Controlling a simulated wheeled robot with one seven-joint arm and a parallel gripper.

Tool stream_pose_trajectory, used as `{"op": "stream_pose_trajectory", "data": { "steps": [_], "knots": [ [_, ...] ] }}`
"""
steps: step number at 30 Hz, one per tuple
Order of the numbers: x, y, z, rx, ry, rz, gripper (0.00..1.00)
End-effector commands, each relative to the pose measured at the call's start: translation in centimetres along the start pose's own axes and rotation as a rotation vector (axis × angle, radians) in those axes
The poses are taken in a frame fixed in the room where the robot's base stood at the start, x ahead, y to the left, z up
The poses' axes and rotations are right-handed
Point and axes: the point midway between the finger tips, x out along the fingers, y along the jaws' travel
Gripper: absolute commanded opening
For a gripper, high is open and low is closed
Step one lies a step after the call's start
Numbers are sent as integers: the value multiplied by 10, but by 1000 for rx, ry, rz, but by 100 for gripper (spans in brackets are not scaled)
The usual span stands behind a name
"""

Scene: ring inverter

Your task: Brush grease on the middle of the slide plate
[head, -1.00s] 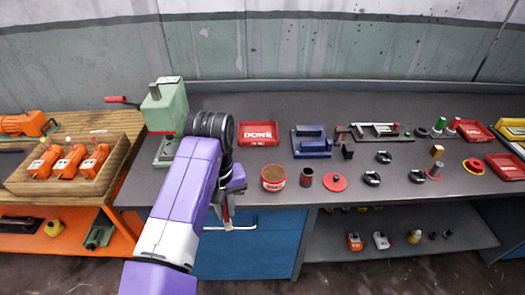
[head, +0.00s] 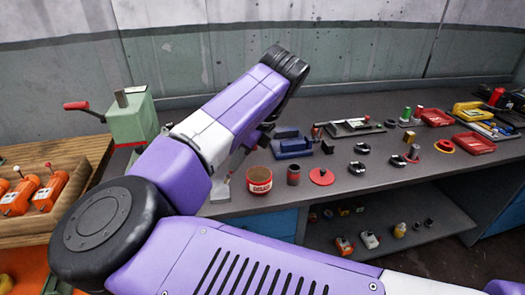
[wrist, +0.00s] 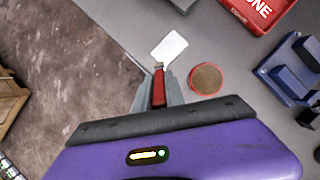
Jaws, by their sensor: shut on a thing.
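My gripper (wrist: 160,88) is shut on the red handle of a flat tool, the brush (wrist: 169,48), whose pale, wide end points away from the gripper. It is over the bench's front edge in the wrist view. A round red tin (wrist: 206,80) with a brown top surface, which looks like grease, stands just right of the brush. The tin also shows in the head view (head: 258,180), below my forearm, which largely hides my gripper. A flat grey plate with parts on it (head: 352,128) lies farther back; I cannot tell if it is the slide plate.
A blue fixture (head: 292,146) stands behind the tin. A dark red cup (head: 293,175) and a red disc (head: 321,176) are to the tin's right. A green press (head: 132,117) stands at left. Black rings and red trays lie farther right.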

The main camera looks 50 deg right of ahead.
Motion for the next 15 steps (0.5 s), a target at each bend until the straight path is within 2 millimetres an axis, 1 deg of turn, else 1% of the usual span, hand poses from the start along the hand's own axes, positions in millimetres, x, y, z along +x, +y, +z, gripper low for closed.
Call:
{"op": "stream_pose_trajectory", "data": {
  "steps": [1, 3, 6, 9, 12, 15],
  "knots": [
    [0, -7, -5, 111, -23, -58, 0],
    [-6, -17, -8, 265, -53, -136, 0],
    [-17, -31, -13, 461, -90, -244, 0],
    [-26, -42, -17, 614, -120, -335, 0],
    [-33, -50, -21, 726, -139, -405, 0],
    [-38, -55, -23, 796, -152, -450, 0]
  ]
}}
